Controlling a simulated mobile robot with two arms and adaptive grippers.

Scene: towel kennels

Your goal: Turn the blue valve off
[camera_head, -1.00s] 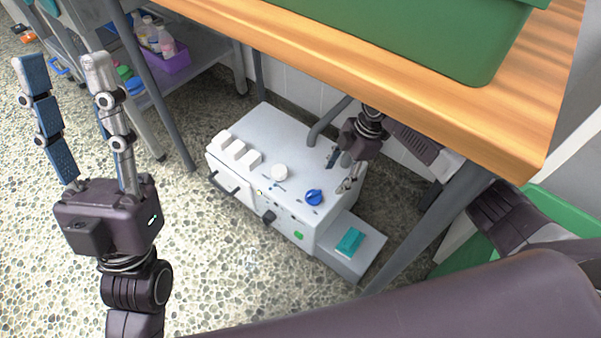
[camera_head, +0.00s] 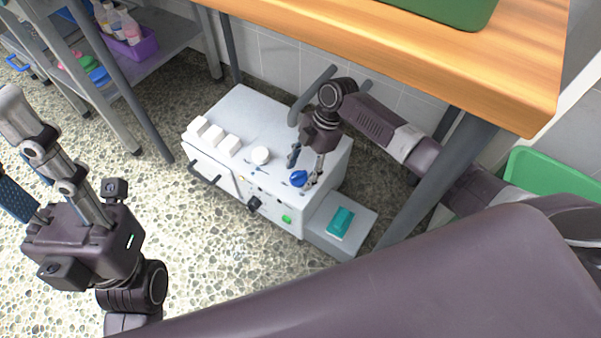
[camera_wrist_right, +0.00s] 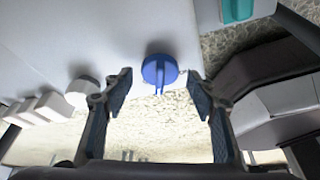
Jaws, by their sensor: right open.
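The blue valve (camera_head: 299,178) is a round knob with a raised grip bar on the top of a white machine (camera_head: 255,115), near its front right. In the right wrist view the blue valve (camera_wrist_right: 158,70) lies ahead of and between my right gripper's fingers. My right gripper (camera_head: 303,168) is open and empty, pointing down close beside the valve. Its fingers (camera_wrist_right: 157,85) stand on either side with gaps; I cannot tell whether either touches it. My left gripper (camera_head: 14,150) is open and empty, raised at the left, partly cut off by the frame.
A white round knob (camera_head: 261,155) and white blocks (camera_head: 214,135) stand left of the valve. A teal block (camera_head: 340,222) sits on a grey step at the right. The wooden table (camera_head: 470,75) overhangs behind, with its leg (camera_head: 415,195) on the right.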

